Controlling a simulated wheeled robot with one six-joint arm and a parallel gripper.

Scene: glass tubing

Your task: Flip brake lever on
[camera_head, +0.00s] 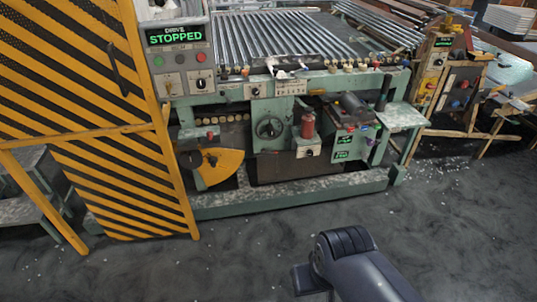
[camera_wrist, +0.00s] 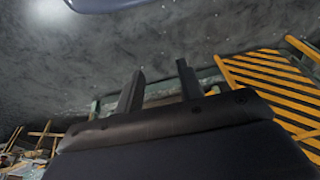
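A green machine (camera_head: 225,190) stands across the middle of the head view. An upright black handle (camera_head: 383,92) at its right end looks like a lever; I cannot read a label that confirms it as the brake lever. Beside it is a small control box (camera_head: 350,128) with green displays too small to read. My gripper (camera_wrist: 160,72) shows in the wrist view with its two dark fingers apart and nothing between them. It is away from the machine's controls. In the head view only a part of my arm shows, at the lower right, over the floor.
A yellow-and-black striped guard (camera_head: 90,110) stands on the left and also shows in the wrist view (camera_wrist: 270,85). A panel reading "DRIVE STOPPED" (camera_head: 178,60) is beside it. A wooden stand with controls (camera_head: 440,75) is on the right. The floor in front is clear.

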